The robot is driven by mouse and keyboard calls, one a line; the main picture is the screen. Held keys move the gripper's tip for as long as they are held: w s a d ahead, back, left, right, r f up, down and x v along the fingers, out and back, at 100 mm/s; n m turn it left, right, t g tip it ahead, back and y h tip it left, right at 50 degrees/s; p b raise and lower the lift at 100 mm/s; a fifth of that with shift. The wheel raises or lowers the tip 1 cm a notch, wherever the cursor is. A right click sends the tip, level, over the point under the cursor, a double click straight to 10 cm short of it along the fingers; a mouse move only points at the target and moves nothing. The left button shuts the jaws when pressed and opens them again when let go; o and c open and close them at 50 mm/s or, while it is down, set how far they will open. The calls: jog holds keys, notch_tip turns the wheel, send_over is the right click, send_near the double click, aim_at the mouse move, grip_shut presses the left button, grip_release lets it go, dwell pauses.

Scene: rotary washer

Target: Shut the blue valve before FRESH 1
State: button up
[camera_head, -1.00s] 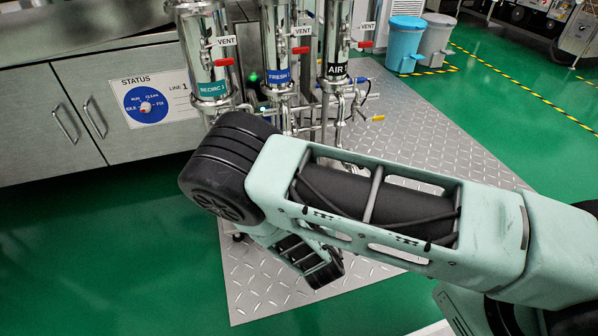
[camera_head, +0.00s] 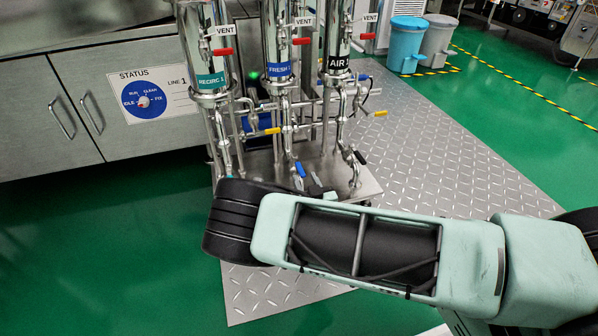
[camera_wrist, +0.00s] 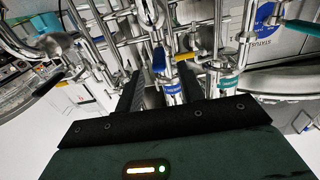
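The blue valve (camera_head: 300,168) has a short blue handle on the pipe below the housing labelled FRESH 1 (camera_head: 278,69). The handle slants across the front of the pipework in the head view. In the wrist view, which is turned over, the blue handle (camera_wrist: 158,60) shows beyond the fingers, near the blue FRESH label (camera_wrist: 172,88). My gripper (camera_wrist: 172,78) has its two dark fingers apart, with nothing seen held between them. The handle appears ahead of the gap, without visible contact.
RECIRC 1 (camera_head: 211,81) and AIR 1 (camera_head: 337,64) flank FRESH 1 closely, with red VENT handles above. A yellow handle (camera_head: 272,131) and a black handle (camera_head: 360,157) stick out nearby. A status panel (camera_head: 150,97) is on the cabinet. The plate floor at right is clear.

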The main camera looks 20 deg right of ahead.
aim_at(297, 162)
jog(key=w+b, duration=0.2)
jog(key=w, duration=0.4)
jog(key=shift+f, duration=0.2)
jog(key=shift+w+r+b, duration=0.2)
jog(key=shift+w+b, duration=0.15)
jog(key=shift+w, duration=0.35)
grip_shut()
